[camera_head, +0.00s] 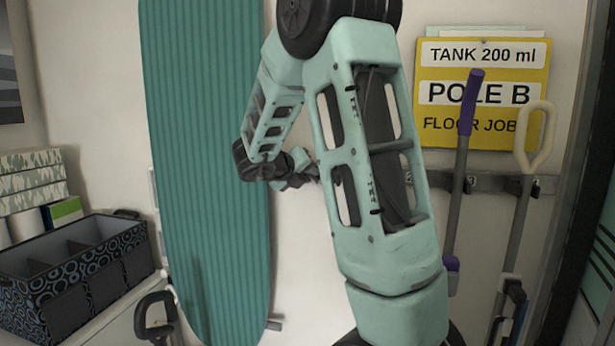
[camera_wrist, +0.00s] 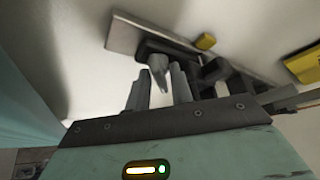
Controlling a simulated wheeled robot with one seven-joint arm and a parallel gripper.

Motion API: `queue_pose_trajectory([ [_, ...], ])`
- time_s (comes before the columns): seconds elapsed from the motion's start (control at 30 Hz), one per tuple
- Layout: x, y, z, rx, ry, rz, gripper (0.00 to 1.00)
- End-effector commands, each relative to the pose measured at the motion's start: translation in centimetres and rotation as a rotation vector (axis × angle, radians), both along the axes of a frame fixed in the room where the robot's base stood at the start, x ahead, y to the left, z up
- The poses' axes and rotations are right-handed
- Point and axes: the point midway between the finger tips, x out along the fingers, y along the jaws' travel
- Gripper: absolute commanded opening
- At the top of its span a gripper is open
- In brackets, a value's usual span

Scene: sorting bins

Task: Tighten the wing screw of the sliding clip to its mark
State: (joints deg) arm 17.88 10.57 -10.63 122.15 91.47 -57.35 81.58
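In the wrist view, a dark clip (camera_wrist: 170,49) sits on a flat grey rail (camera_wrist: 132,35) against the wall. A pale grey tapered piece (camera_wrist: 158,68), which looks like the wing screw, sticks out from the clip towards me. My gripper (camera_wrist: 160,83) is open, with a finger on either side of this piece and gaps showing. Whether a fingertip touches it I cannot tell. In the head view, my gripper (camera_head: 312,174) is at the wall, partly hidden behind my arm, and the clip is hidden.
A purple-handled pole (camera_head: 462,150) and a cream-handled pole (camera_head: 515,235) hang from the wall rail (camera_head: 495,183) below a yellow "POLE B" sign (camera_head: 483,124). A teal ironing board (camera_head: 205,150) stands left of my gripper. A patterned divided bin (camera_head: 75,275) is lower left.

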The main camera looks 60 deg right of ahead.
Motion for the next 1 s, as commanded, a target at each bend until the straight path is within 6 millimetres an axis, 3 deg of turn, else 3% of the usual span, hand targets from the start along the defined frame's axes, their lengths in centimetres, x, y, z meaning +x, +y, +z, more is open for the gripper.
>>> queue_pose_trajectory([
  [0.03,0.00,0.00,0.00,0.000,0.000,0.000,0.08],
  [0.07,0.00,0.00,0.00,0.000,0.000,0.000,0.00],
  [0.27,-0.02,-0.01,-0.16,0.005,-0.019,-0.001,0.00],
  [0.63,-0.14,-0.04,-0.19,0.067,-0.238,-0.001,0.00],
  [0.93,-0.10,-0.02,0.07,0.077,-0.263,0.001,0.00],
  [0.97,-0.10,-0.02,0.07,0.077,-0.263,0.001,0.24],
  [1.0,-0.10,-0.02,0.07,0.077,-0.263,0.001,0.33],
])
